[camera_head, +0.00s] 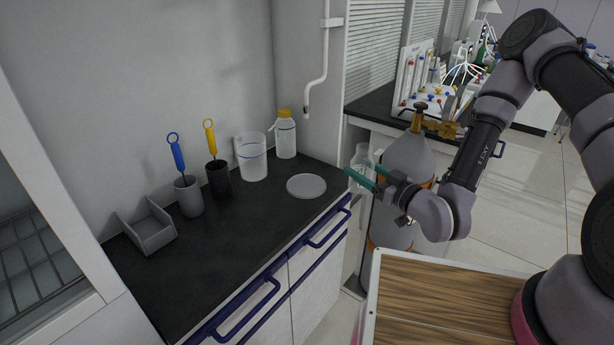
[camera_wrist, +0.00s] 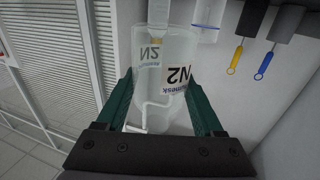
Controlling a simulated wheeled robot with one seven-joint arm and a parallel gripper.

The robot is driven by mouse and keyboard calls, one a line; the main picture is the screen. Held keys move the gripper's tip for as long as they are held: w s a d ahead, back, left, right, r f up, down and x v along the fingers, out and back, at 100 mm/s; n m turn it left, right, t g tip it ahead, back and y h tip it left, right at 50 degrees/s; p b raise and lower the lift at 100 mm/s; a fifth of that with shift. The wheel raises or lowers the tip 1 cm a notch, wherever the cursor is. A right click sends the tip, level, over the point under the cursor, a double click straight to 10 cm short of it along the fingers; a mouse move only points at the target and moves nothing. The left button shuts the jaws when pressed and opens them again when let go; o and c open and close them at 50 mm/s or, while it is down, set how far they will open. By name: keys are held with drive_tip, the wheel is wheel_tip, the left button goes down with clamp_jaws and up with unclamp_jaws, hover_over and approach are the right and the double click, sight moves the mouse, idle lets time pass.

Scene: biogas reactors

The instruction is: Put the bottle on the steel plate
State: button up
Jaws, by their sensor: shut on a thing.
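A clear, uncapped bottle (camera_head: 361,163) is held upright between the green fingers of my gripper (camera_head: 362,178), just right of the black counter's right edge. In the wrist view the bottle (camera_wrist: 168,85) fills the space between both fingers (camera_wrist: 163,95), and N2 labels show on it. The steel plate (camera_head: 306,186) is a round, flat grey disc lying on the counter near its right end. It is empty, and the bottle is apart from it, to its right. I cannot make out the plate in the wrist view.
On the black counter (camera_head: 225,245) stand a yellow-capped bottle (camera_head: 286,137), a clear beaker (camera_head: 252,158), two brush cups (camera_head: 189,197) and a grey tray (camera_head: 148,229). A grey gas cylinder (camera_head: 408,160) stands behind my gripper. The counter's front is clear; blue handles (camera_head: 328,229) jut below.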

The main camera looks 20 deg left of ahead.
drive_tip(key=w+a, duration=0.3)
drive_tip(key=a, duration=0.5)
drive_tip(key=w+a, duration=0.4)
drive_tip(key=a, duration=0.4)
drive_tip(key=f, duration=0.6)
drive_tip(key=shift+s+a+f, duration=0.15)
drive_tip(key=shift+a, duration=0.05)
drive_tip(key=shift+a+f, duration=0.15)
drive_tip(key=shift+f, duration=0.15)
drive_tip(key=shift+f, duration=0.15)
drive_tip(key=o, duration=1.5)
